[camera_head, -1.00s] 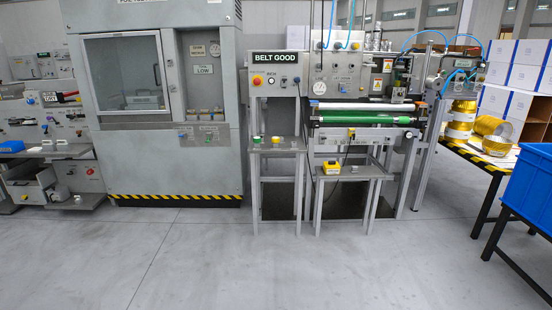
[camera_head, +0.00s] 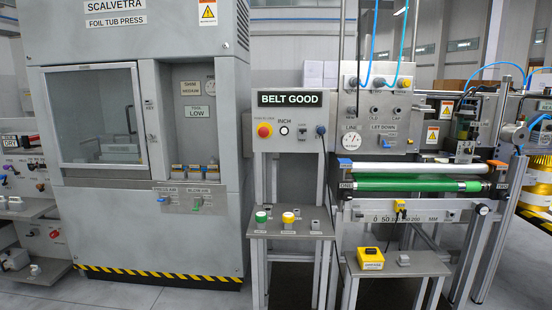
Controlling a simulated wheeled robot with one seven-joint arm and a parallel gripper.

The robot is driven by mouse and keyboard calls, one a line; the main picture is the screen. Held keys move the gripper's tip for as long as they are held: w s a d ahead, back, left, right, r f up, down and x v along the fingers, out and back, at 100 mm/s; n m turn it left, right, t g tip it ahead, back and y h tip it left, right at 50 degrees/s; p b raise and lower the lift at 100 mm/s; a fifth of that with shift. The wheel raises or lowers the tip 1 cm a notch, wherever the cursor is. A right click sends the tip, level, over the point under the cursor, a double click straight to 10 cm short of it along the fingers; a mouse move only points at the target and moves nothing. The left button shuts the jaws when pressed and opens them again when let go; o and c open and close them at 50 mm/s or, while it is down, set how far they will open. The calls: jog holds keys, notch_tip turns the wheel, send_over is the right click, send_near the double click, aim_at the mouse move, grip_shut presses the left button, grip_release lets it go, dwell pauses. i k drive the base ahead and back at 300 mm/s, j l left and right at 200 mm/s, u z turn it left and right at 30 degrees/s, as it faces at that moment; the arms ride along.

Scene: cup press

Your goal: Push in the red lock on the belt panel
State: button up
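The grey belt panel (camera_head: 288,112) stands upright at the middle of the head view, under a black "BELT GOOD" sign (camera_head: 290,98). On its left side is a red round knob on a yellow base (camera_head: 265,131), which looks like the red lock. Whether it is in or out cannot be told from here. To its right are a white button (camera_head: 284,130) near the label "INCH", a small dark switch (camera_head: 301,131) and a blue-topped knob (camera_head: 321,131). My gripper is not in view.
Below the panel a small table (camera_head: 289,231) carries a green-topped and a yellow-topped button. The grey foil tub press (camera_head: 100,200) stands at left. The belt machine with its green roller (camera_head: 410,185) is at right. A low stand (camera_head: 398,265) with a yellow box juts out in front.

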aim_at(263, 132)
jog(key=i+u, duration=0.2)
jog(key=i, duration=0.25)
jog(key=i+l+u, duration=0.15)
jog(key=i, duration=0.3)
jog(key=i+l+u, duration=0.2)
jog(key=i, duration=0.25)
